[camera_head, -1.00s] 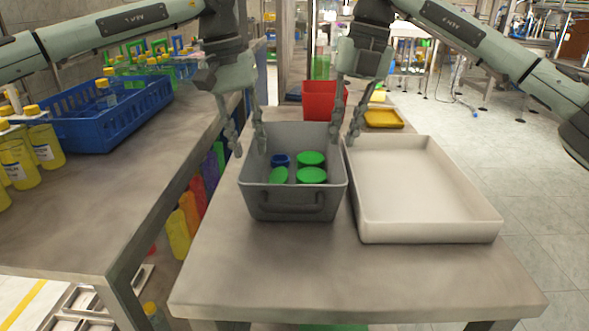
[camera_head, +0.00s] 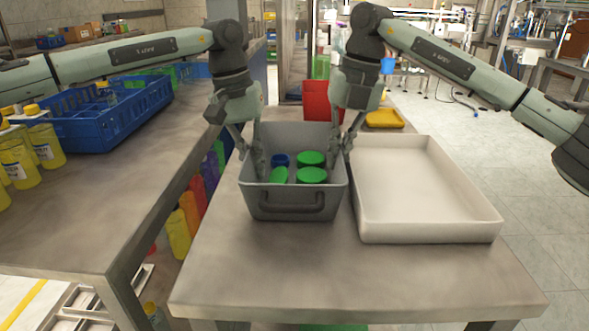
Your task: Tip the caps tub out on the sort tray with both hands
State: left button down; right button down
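The grey caps tub (camera_head: 292,205) stands upright on the near table. The white sort tray (camera_head: 425,225) lies just right of the tub and is empty. My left gripper (camera_head: 250,160) points down at the tub's left wall, one finger inside and one outside. My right gripper (camera_head: 345,150) points down at the right wall in the same way. The fingers of both look spread around the walls; contact with the walls is hard to make out.
A red bin (camera_head: 322,98) and a yellow tray (camera_head: 384,118) stand behind the tub. A blue crate (camera_head: 105,130) and yellow bottles (camera_head: 17,165) stand on the left table. Coloured bottles (camera_head: 180,230) stand in the gap between tables. The near table's front is clear.

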pick_arm(q)
jog(key=shift+r, duration=0.15)
pick_arm(e)
jog(key=shift+r, duration=0.1)
